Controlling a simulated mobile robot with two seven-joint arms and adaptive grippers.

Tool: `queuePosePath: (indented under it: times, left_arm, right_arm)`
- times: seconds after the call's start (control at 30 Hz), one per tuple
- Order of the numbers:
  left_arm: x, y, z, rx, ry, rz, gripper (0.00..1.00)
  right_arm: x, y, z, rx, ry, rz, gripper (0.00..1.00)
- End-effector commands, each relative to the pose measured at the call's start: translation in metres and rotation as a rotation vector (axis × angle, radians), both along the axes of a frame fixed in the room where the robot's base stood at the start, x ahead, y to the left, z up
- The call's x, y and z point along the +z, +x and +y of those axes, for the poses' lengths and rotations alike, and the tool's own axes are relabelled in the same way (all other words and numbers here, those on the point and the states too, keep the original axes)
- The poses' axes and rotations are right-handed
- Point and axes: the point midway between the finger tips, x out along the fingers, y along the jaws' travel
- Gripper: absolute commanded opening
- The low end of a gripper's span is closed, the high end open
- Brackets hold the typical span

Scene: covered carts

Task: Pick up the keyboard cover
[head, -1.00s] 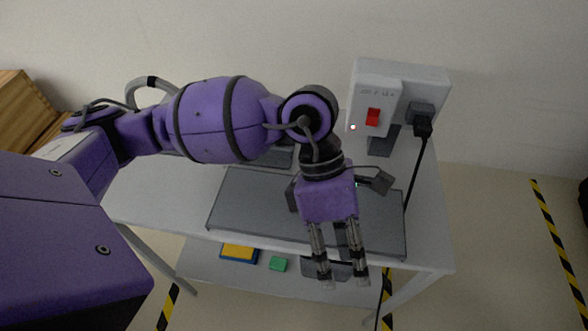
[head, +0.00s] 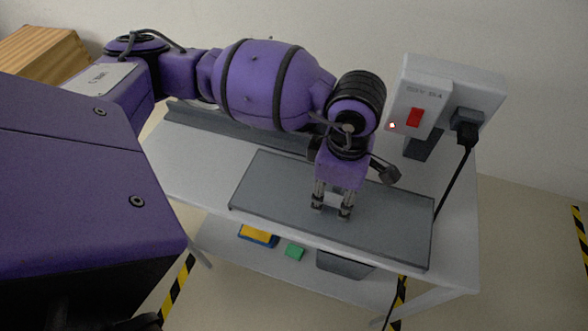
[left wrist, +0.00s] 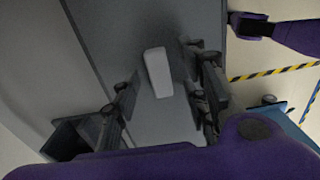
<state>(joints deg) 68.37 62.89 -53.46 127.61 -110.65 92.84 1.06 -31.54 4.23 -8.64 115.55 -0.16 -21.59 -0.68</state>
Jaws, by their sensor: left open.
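The keyboard cover (head: 268,188) is a long flat grey panel lying on the white cart top. A small pale block like a handle (left wrist: 158,72) shows on it in the left wrist view. My left gripper (head: 331,215) points down over the middle of the cover, open, with its fingers on either side of the pale block. I cannot tell if the fingertips touch the cover. In the left wrist view the cover (left wrist: 108,38) fills the space under the fingers. A purple arm part, perhaps my right arm, shows at the upper right there; its jaws cannot be made out.
A white box with a red switch (head: 414,117) and a black plug with cable stands at the cart's back right. A dark grey rail (head: 190,114) lies behind the cover. The lower shelf holds a yellow-and-blue item (head: 258,236), a green block (head: 294,252) and a dark bin (head: 343,264).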

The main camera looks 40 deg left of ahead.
Motion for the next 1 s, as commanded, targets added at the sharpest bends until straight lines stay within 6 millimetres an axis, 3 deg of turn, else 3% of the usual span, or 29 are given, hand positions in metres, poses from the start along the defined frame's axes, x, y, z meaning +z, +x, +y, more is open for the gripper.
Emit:
queuePosePath:
  times: [0.2,0.5,1.0]
  left_arm:
    - [-0.001,0.001,0.0,0.0,0.0,-0.002,0.41]
    - [0.0,0.001,-0.001,-0.001,-0.001,-0.003,0.01]
    - [0.01,0.003,-0.001,-0.001,-0.003,-0.008,0.0]
  right_arm:
    - [0.0,0.0,0.0,-0.001,0.001,0.001,0.4]
    - [0.002,0.002,0.0,-0.001,0.001,-0.005,0.4]
    - [0.004,0.003,0.001,-0.001,0.001,-0.007,0.4]
